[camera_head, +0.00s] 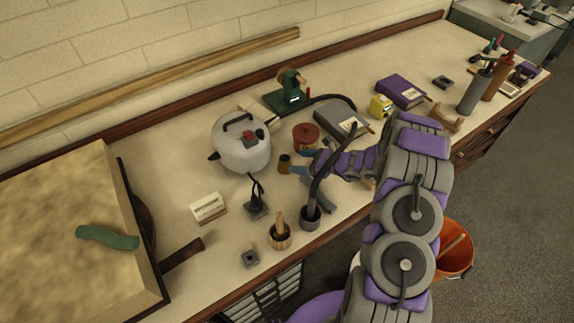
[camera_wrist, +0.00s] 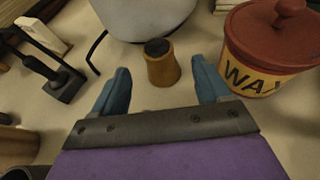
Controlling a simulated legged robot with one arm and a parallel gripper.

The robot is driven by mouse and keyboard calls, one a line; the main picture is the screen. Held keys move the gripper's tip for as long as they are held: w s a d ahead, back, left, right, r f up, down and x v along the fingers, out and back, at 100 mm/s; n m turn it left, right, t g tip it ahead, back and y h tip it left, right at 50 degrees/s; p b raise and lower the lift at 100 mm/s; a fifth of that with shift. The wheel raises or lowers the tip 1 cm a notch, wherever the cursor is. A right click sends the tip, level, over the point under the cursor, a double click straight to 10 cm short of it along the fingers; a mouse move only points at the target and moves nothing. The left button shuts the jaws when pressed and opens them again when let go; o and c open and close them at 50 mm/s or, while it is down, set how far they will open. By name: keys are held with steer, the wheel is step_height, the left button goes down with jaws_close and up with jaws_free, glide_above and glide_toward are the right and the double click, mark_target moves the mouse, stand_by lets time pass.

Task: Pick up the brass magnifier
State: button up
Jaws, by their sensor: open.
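A small tapered brass-brown cylinder with a dark top, which looks like the brass magnifier (camera_head: 284,163), stands upright on the bench in front of the kettle. In the wrist view the magnifier (camera_wrist: 162,66) is centred just beyond and between the blue fingertips. My gripper (camera_head: 302,162) is open and empty, low over the bench, with one finger to each side of the magnifier's line. In the wrist view my gripper (camera_wrist: 160,80) shows a clear gap around the magnifier on both sides. I cannot tell whether the fingers touch the bench.
A red-lidded wax tin (camera_wrist: 272,50) stands close right of the right finger. A pale kettle (camera_head: 240,150) is just behind the magnifier. A black stand (camera_wrist: 62,80) is at left. A dark cup (camera_head: 311,217) and a brush pot (camera_head: 279,238) stand near the bench's front edge.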

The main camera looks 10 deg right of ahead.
mark_target(289, 159)
steer(key=b+x, duration=0.1)
steer(key=x, duration=0.5)
steer(key=shift+s+a+r+b, duration=0.1)
steer(key=shift+s+b, duration=0.05)
steer(key=shift+b, duration=0.2)
steer(key=shift+d, duration=0.5)
steer(key=shift+c, duration=1.3)
steer(key=shift+a, duration=0.4)
steer(key=c, duration=0.9)
steer(key=shift+d, duration=0.2)
